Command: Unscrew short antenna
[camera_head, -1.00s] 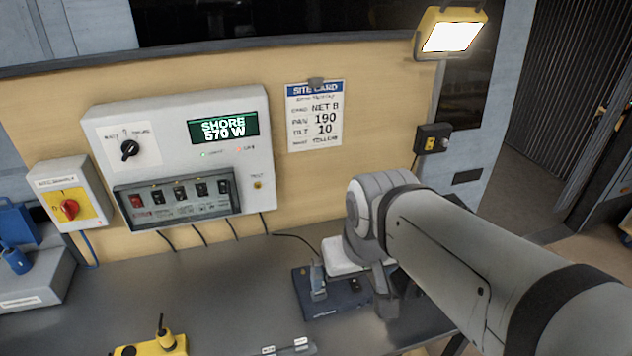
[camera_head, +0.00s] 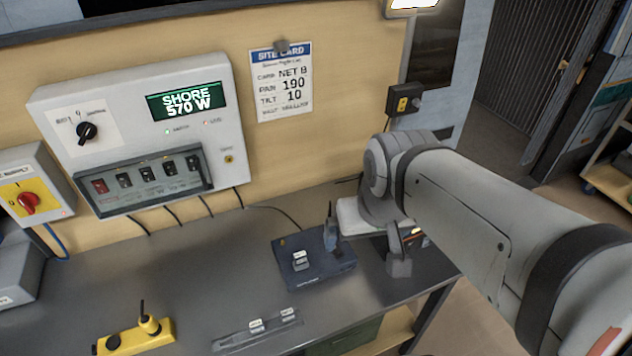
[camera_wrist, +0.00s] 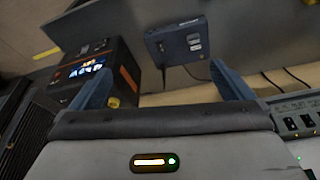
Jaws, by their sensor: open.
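A yellow box (camera_head: 136,338) stands on the bench at the lower left of the head view. A short black antenna (camera_head: 142,307) stands upright on it, on a yellow base; the thread is too small to see. My gripper (camera_head: 364,248) is at the right end of the bench, well away from the yellow box. Its fingers are apart with nothing between them, and they also show in the wrist view (camera_wrist: 163,70). The yellow box does not show in the wrist view.
A dark blue box (camera_head: 318,268) with small labelled parts lies just left of my gripper. A grey tray with labelled holders (camera_head: 240,335) lies at the bench front. The power panel (camera_head: 205,120) is on the back wall. An orange-trimmed black unit (camera_wrist: 125,75) shows in the wrist view.

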